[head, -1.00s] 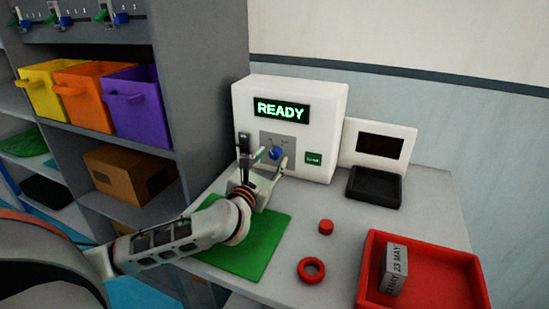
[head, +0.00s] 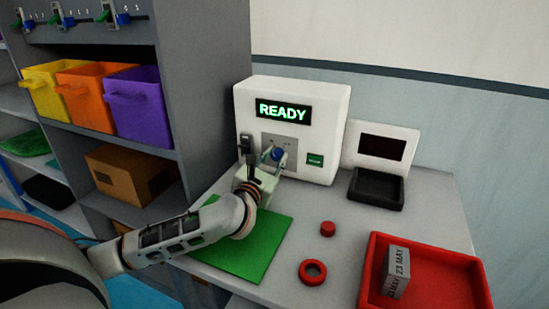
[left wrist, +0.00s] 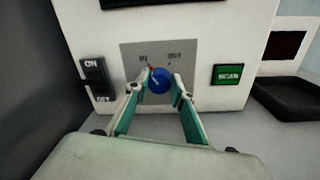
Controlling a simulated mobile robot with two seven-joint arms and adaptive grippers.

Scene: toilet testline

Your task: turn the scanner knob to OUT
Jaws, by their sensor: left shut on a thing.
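The scanner (head: 255,110) is a white box on the counter, with a lit display (head: 283,111) reading READY. Its blue knob (head: 278,154) sits on a grey panel. My right gripper is not in view.
An ON/OFF switch (left wrist: 95,79) is left of the knob and a green SCAN button (left wrist: 228,75) right of it. A green mat (head: 255,250), red ring (head: 312,272), red cap (head: 327,229), red tray (head: 440,295) and black dish (head: 376,189) lie on the counter.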

